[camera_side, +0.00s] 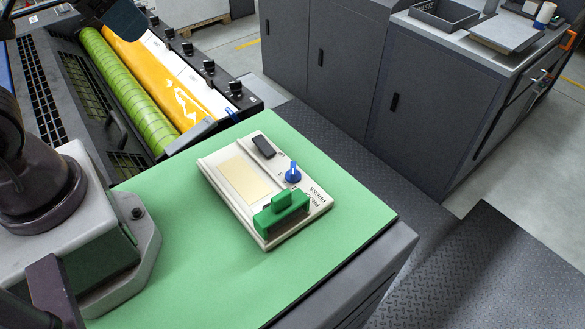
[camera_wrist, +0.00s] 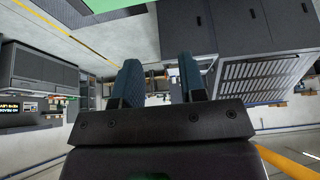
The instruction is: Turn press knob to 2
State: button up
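The press knob (camera_side: 293,173) is a small blue knob with a pale pointer mark on a cream control panel (camera_side: 222,197), in the side view. The numerals around it are too small to read, so I cannot tell its setting. The word PRESS is printed beside it. My gripper (camera_wrist: 158,76) shows in the wrist view with its two dark blue fingers apart and nothing between them. The knob is not visible in the wrist view.
A green block-shaped handle (camera_side: 281,215) stands on the panel close to the knob, and a black switch (camera_side: 263,146) is at its far end. The panel lies on a green top (camera_side: 330,228) with clear room around it. Rollers (camera_side: 130,90) and ink keys are behind.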

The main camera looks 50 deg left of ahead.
jog(key=n+g, duration=0.6)
jog(key=n, duration=0.4)
send_near(293, 165)
notch_tip(293, 165, down, 9)
jog(key=shift+s+f, duration=0.1)
jog(key=shift+f, duration=0.15)
jog(key=shift+c, duration=0.2)
grip_shut()
